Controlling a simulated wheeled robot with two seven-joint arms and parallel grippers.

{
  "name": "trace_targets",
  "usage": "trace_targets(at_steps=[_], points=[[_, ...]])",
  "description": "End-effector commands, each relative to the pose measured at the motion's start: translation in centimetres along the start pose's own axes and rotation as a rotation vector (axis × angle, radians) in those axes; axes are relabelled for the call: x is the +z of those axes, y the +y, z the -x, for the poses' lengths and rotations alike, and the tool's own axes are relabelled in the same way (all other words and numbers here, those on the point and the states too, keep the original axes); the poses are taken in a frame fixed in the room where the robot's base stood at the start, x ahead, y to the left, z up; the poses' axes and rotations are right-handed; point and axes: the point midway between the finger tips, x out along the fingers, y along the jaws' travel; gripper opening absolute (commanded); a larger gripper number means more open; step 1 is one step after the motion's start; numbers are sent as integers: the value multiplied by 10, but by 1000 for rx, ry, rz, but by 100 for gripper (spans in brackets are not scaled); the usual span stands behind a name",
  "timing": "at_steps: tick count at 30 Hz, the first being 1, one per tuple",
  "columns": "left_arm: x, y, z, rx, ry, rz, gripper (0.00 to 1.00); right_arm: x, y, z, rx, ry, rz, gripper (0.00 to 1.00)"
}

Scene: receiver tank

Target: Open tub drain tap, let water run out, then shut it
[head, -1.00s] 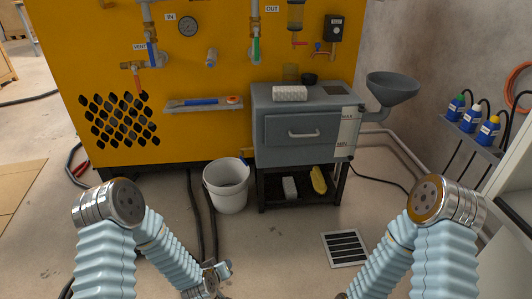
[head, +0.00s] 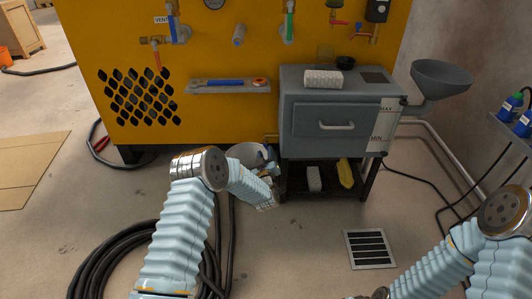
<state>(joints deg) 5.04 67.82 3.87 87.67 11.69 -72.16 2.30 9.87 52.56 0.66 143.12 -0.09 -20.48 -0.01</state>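The grey tub (head: 300,117) stands on a dark frame in front of the yellow machine, with a front handle and MAX and MIN marks on its right side. A small brass drain fitting (head: 271,137) shows at its lower left; the tap's handle position cannot be made out. My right gripper is below the frame's edge. No running water shows.
A shelf (head: 228,87) holds tools. A black hose coil (head: 120,258) lies at left; a floor grate (head: 369,249) lies flush at right.

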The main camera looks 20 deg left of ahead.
Motion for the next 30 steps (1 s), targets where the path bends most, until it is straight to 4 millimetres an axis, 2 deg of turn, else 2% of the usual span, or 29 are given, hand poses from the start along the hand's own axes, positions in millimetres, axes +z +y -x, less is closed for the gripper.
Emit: trace_targets(at_steps=[3, 6, 16, 23, 30], points=[[2, -1, -17, 0, 0, -1, 36, 0, 2, -5, 0, 1, 0, 43], [1, -1, -25, 0, 0, -1, 36, 0, 2, -6, 0, 2, 0, 43], [0, 0, -28, 0, -1, -1, 36, 0, 2, -6, 0, 2, -1, 43], [0, 0, -28, 0, -1, -1, 1, 0, 2, -6, 0, 2, 0, 43], [0, 0, -28, 0, -1, 1, 0, 0, 2, -6, 0, 2, 0, 43]])
